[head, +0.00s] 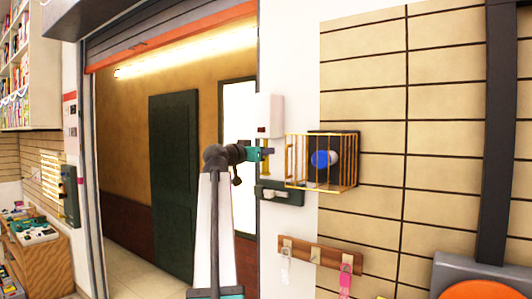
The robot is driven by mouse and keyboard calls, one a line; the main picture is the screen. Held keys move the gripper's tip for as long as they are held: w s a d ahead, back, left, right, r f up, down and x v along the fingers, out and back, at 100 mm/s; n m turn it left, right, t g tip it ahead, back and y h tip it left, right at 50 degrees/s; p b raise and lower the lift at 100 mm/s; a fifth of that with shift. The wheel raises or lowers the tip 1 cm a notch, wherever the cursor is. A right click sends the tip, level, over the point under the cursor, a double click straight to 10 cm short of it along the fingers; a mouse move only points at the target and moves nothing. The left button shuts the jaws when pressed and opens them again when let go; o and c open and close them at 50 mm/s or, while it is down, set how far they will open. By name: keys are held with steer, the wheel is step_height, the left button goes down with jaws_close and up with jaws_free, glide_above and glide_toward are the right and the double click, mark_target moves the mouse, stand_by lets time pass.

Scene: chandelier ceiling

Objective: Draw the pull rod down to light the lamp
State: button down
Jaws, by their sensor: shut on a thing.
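A white wall box (269,115) with a small dark red mark is on the white wall strip, right of the doorway. A short yellow rod (265,168) shows under it. My gripper (264,154) has teal fingers and is just below the box, at the rod's upper part. It is shut on the rod; the fingers hide part of it. To the right, a gold wire cage (297,163) on the wall holds a blue and white ball (323,159). Which thing is the lamp, I cannot tell for sure.
A dark green-grey wall fitting (282,194) sits just below my gripper. A wooden hook rail (320,256) with hanging items is lower right. An orange and grey object (478,288) is at the bottom right. The doorway (130,240) to the left is open.

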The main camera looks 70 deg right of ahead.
steer(key=shift+f+b, duration=0.3)
steer(key=shift+f, duration=0.15)
steer(key=shift+r, duration=0.85)
steer(key=c, duration=1.1)
jaws_free()
steer(key=shift+a, duration=0.15)
steer(key=shift+b+v, duration=1.1)
steer(key=shift+v, duration=2.55)
